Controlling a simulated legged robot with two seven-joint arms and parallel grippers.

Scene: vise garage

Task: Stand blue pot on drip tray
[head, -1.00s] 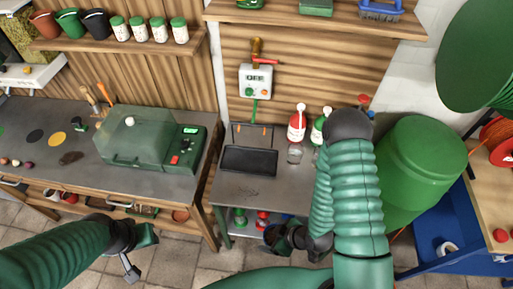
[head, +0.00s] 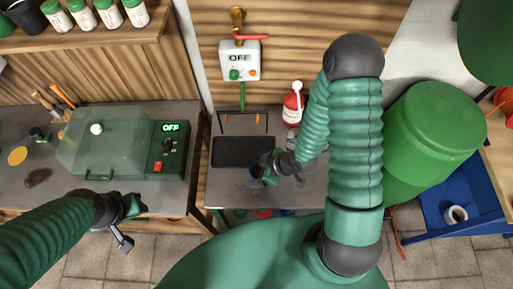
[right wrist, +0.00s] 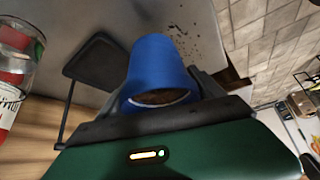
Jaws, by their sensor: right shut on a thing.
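The blue pot (right wrist: 158,62) is held between the fingers of my right gripper (right wrist: 165,90) in the right wrist view. Its mouth faces the camera and dark soil shows inside. In the head view the right gripper (head: 266,172) is at the right edge of the black drip tray (head: 232,150); the pot (head: 256,165) is mostly hidden there. The tray also shows in the right wrist view (right wrist: 92,66), beside the pot. Whether the pot touches the tray or bench is unclear. My left gripper (head: 127,218) is in front of the left bench, its finger gap unclear.
A red bottle (head: 293,106) stands right of the tray. A clear-lidded machine (head: 115,148) is on the left bench, and a green barrel (head: 430,140) stands at the right.

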